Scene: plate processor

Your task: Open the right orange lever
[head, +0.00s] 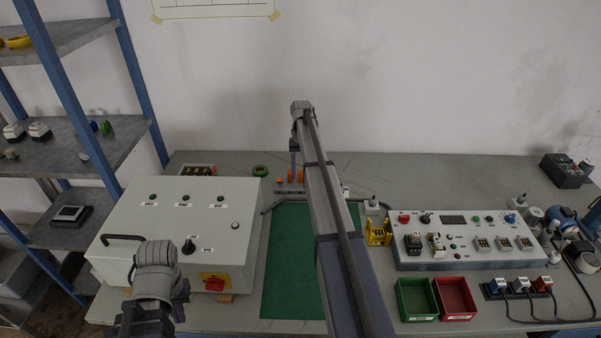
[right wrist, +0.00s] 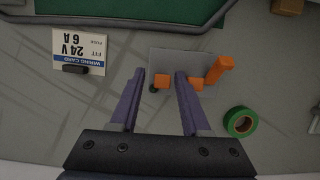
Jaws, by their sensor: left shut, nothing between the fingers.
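A grey plate with orange levers lies at the back of the bench. In the head view the right orange lever (head: 301,176) is partly hidden by my right arm. In the right wrist view, turned about, the right lever (right wrist: 163,80) shows between the two fingers. The middle lever (right wrist: 194,84) is just outside one finger, and the left lever (right wrist: 219,70) stands out longer. My right gripper (head: 293,172) points down over the plate, open, its fingertips (right wrist: 160,75) on either side of the right lever; contact cannot be told. My left gripper (head: 180,300) is shut and empty before the control box.
A green tape roll (right wrist: 240,122) lies beside the lever plate. A wiring card (right wrist: 80,50) lies on the other side. The control box (head: 185,215) stands left of the green mat (head: 290,280). A yellow holder (head: 378,232) and a control panel (head: 465,255) stand to the right.

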